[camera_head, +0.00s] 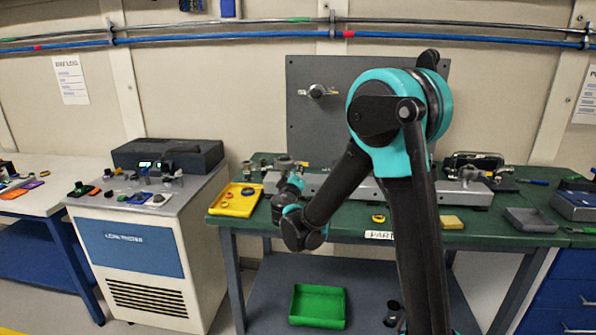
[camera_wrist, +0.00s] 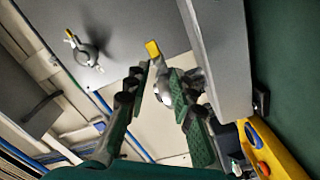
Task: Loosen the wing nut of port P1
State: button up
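A long grey rail (camera_head: 340,187) lies on the green bench, with a metal fitting (camera_head: 285,163) at its left end and another fitting (camera_head: 472,174) near its right end. My gripper (camera_head: 292,182) is beside the left end of the rail. In the wrist view my gripper (camera_wrist: 174,92) is open, its two green-padded fingers apart. A grey metal fitting (camera_wrist: 164,90) with a yellow-tipped part (camera_wrist: 153,49) shows between and beyond the fingers. I cannot tell whether they touch it. The fingers partly hide it. No P1 label is readable.
A grey upright panel (camera_head: 300,125) behind the bench carries another fitting (camera_head: 318,91). A yellow tray (camera_head: 232,208) lies just left of my gripper. A grey tray (camera_head: 530,220) and a yellow block (camera_head: 452,222) are at the right. A green bin (camera_head: 318,306) is below.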

jog(key=shift+w, duration=1.5)
grip_shut()
